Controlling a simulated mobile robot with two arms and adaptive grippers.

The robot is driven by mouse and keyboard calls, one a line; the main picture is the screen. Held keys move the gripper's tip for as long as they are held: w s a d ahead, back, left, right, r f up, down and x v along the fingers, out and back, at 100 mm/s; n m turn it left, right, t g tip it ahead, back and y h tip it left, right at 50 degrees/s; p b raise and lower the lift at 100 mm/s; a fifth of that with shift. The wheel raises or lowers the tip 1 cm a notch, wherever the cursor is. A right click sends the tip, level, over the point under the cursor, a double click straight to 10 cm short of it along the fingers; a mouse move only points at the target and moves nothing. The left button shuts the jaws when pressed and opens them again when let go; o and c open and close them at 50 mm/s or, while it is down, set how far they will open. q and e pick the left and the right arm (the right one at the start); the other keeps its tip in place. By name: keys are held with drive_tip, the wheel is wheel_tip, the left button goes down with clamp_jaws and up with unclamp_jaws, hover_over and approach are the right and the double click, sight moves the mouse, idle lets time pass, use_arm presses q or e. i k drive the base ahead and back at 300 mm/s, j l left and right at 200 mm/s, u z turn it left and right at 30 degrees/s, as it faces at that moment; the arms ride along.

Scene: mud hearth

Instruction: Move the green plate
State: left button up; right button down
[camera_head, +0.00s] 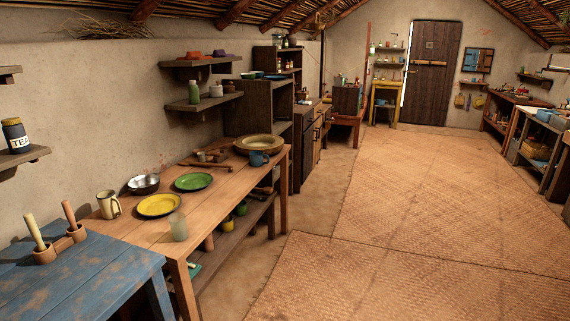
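The green plate (194,181) lies flat on the long wooden table (140,235) against the left wall. A yellow plate (159,205) lies in front of it, and a metal bowl (144,183) stands to its left. No gripper or arm of mine shows in the head view.
A cream mug (108,204), a frosted glass (179,227), a blue mug (259,158) and a wide tan bowl (259,144) also stand on the wooden table. A blue table (85,275) is at the near left. Woven mats (430,210) cover the open floor at right.

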sight(194, 180)
drive_tip(key=i+u, duration=0.3)
drive_tip(key=i, duration=0.15)
drive_tip(key=i+l+u, duration=0.6)
drive_tip(key=i, duration=0.2)
drive_tip(key=j, duration=0.1)
